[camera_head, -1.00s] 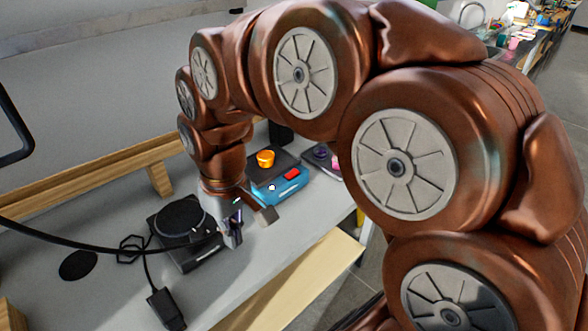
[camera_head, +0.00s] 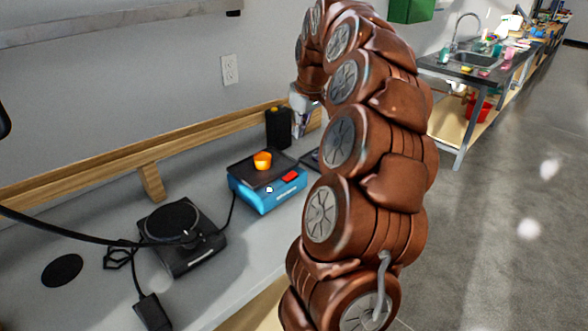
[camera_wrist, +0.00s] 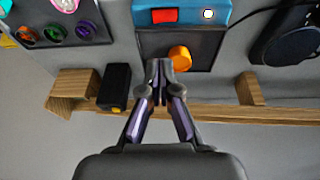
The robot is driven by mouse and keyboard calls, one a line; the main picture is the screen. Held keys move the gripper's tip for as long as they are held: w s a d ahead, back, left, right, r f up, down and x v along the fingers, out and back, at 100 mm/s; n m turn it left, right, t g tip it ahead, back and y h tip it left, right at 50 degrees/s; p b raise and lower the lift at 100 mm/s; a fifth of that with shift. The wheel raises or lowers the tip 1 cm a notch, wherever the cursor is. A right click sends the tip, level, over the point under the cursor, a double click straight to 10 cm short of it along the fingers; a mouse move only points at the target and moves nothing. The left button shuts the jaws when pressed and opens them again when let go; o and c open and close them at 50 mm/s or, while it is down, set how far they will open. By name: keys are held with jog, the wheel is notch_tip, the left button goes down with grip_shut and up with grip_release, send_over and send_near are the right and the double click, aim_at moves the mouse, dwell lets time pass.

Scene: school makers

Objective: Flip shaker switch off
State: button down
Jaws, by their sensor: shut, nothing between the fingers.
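The shaker (camera_head: 262,200) is a blue box with a dark top plate on the bench. An orange cup (camera_head: 262,160) stands on the plate. A red switch (camera_head: 289,176) and a small white knob (camera_head: 269,189) are on its front. The switch also shows in the wrist view (camera_wrist: 164,16); I cannot tell which way it is tipped. My gripper (camera_head: 300,133) is shut and empty, raised near the back right of the shaker. In the wrist view my fingertips (camera_wrist: 160,66) appear beside the orange cup (camera_wrist: 180,58), overlapping the plate edge.
A black box (camera_head: 279,130) stands by the wall behind the shaker. A round-topped black device (camera_head: 182,258) with a cable sits left of it. A tray of coloured pieces (camera_wrist: 75,30) lies on the other side. A wooden rail (camera_head: 70,197) runs along the wall.

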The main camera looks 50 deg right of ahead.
jog(key=shift+f, duration=0.1)
jog(key=p, duration=0.2)
send_near(291, 173)
jog(key=x, duration=0.5)
jog(key=shift+w+f, duration=0.2)
jog(key=shift+f, duration=0.2)
jog(key=shift+d+f, duration=0.1)
jog(key=shift+f, duration=0.4)
jog(key=shift+w, duration=0.1)
